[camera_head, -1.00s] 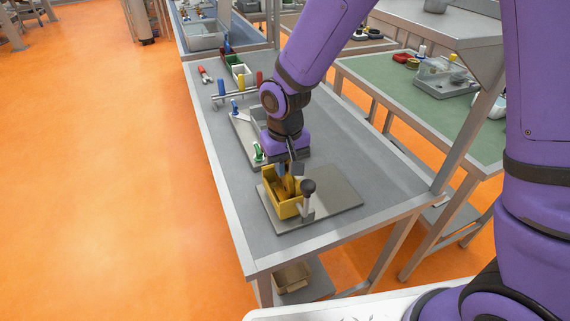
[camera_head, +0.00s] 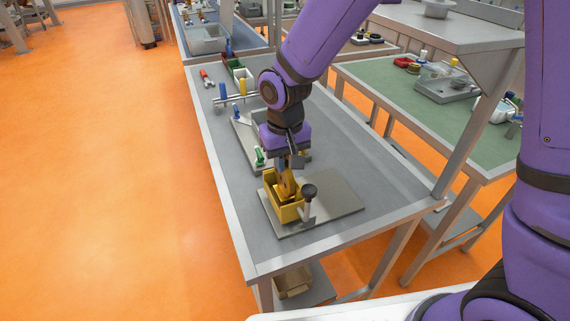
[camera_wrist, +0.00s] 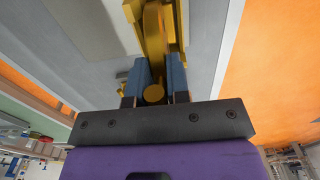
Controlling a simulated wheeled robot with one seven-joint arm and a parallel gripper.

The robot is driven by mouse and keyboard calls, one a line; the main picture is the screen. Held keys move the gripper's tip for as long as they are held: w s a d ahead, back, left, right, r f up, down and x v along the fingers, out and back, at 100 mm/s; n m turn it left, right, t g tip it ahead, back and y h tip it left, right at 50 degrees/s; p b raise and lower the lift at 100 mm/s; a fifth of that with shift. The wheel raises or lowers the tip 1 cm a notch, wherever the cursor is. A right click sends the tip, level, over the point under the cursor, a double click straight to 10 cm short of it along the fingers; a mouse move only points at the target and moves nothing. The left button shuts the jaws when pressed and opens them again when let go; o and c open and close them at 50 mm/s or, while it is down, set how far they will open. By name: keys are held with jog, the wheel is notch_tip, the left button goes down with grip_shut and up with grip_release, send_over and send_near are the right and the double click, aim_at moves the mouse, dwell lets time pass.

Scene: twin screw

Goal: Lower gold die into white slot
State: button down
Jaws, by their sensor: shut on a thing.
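My gripper (camera_head: 285,166) points down over a yellow bin (camera_head: 288,214) at the near end of the bench. Its blue fingers are shut on the gold die (camera_head: 287,184), a curved gold piece. In the wrist view the gold die (camera_wrist: 154,38) stands between the fingers (camera_wrist: 154,82), with a round end facing the camera. The die's lower part is inside or just over the bin; the bin wall hides how deep. A small white bin (camera_head: 243,75) stands at the far end of the bench. I cannot tell whether it is the white slot.
A lever with a black knob (camera_head: 309,191) stands close to the right of the yellow bin, on a grey plate (camera_head: 340,206). A fixture with green and blue parts (camera_head: 240,130) lies behind my gripper. The bench (camera_head: 350,150) is clear to the right.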

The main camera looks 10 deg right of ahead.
jog(key=shift+r, duration=5.35)
